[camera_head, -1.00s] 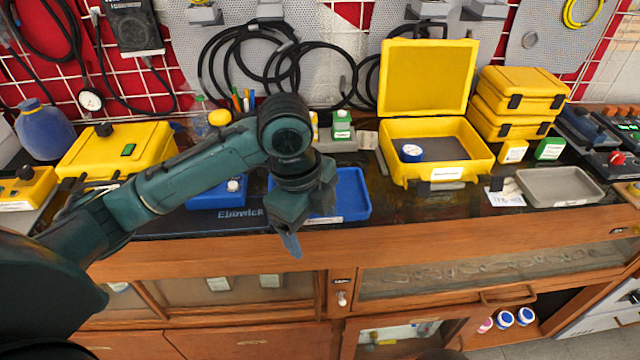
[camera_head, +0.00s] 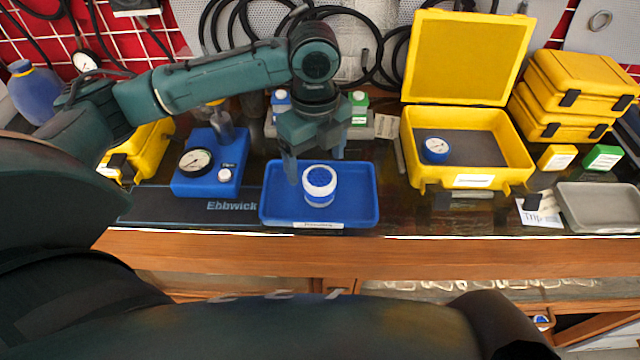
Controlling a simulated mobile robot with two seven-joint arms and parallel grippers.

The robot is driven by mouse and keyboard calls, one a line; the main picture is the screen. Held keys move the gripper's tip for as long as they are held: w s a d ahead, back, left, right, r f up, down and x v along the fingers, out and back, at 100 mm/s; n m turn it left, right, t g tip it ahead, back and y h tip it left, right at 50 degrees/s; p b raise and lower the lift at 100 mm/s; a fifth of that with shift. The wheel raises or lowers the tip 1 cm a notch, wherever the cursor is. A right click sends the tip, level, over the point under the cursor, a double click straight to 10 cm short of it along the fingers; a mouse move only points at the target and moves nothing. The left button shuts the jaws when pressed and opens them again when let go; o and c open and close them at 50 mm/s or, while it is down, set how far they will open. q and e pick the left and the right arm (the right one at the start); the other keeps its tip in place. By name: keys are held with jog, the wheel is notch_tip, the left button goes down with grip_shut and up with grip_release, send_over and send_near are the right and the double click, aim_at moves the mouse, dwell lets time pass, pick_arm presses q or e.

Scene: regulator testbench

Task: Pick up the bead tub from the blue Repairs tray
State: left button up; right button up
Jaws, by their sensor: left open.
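My left gripper (camera_head: 314,170) points down over the back of the tray, just behind the tub. Its two fingers are apart and nothing is seen between them. The right gripper does not show.
Left of the tray is a blue device with a gauge (camera_head: 196,162) on the dark Ebbwick mat (camera_head: 160,204). A grey tray (camera_head: 600,228) lies farther right. Small bottles stand behind my gripper.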

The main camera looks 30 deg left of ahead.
aim_at(320, 177)
pick_arm(q)
jog(key=shift+w+d+f, duration=0.1)
jog(key=shift+d+f, duration=0.05)
jog(key=shift+f, duration=1.35)
jog(key=shift+w+d+f, duration=0.1)
jog(key=shift+f, duration=1.35)
jog(key=shift+c, duration=0.6)
jog(key=c, duration=1)
